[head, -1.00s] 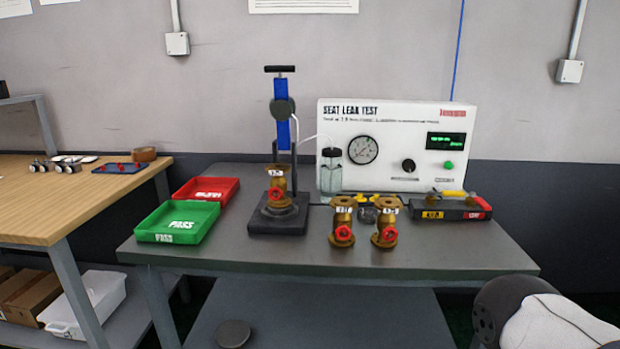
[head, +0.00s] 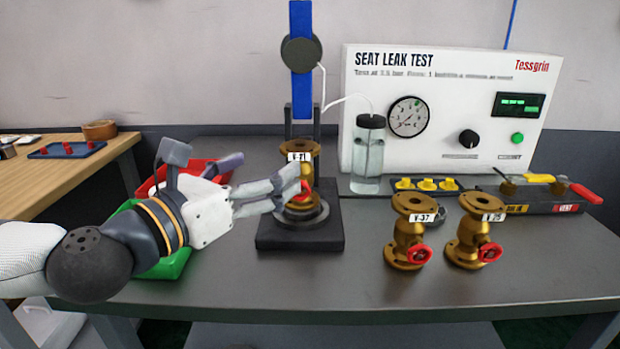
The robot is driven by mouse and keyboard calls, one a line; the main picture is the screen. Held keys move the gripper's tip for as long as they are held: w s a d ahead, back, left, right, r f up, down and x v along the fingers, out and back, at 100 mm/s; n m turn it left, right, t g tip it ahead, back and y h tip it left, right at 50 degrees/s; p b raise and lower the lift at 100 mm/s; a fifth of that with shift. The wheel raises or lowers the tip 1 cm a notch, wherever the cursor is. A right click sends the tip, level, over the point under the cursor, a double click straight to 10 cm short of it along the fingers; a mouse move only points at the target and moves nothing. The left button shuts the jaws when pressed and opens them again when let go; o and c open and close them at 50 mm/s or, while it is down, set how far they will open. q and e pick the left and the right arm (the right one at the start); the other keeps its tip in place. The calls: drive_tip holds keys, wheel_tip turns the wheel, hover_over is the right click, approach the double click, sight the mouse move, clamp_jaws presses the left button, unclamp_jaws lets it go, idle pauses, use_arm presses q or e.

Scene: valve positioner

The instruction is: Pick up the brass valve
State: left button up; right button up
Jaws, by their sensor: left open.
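A brass valve (head: 300,146) with a white tag and a red handwheel stands upright on the black test stand's round plate, under the blue column. Two more brass valves stand on the table to the right: one tagged V-37 (head: 408,232), and another (head: 474,228) beside it. My left gripper (head: 286,189) reaches in from the left and is open. Its fingertips are at the left side of the valve on the stand, in front of part of its body. I cannot tell whether they touch it. My right gripper is out of view.
The white seat leak test panel (head: 450,110) stands at the back, with a glass jar (head: 368,158) before it. Red (head: 205,168) and green (head: 172,265) trays lie partly behind my left arm. A black fixture (head: 540,200) is at right. The front table strip is clear.

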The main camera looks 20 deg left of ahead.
sight(300, 145)
use_arm(q)
drive_tip(key=x, duration=0.5)
drive_tip(key=p+x, duration=0.1)
drive_tip(key=x, duration=0.4)
drive_tip(key=shift+w+f, duration=0.2)
drive_tip(key=shift+f, duration=0.05)
drive_tip(key=c, duration=1.9)
drive_tip(key=shift+r, duration=0.15)
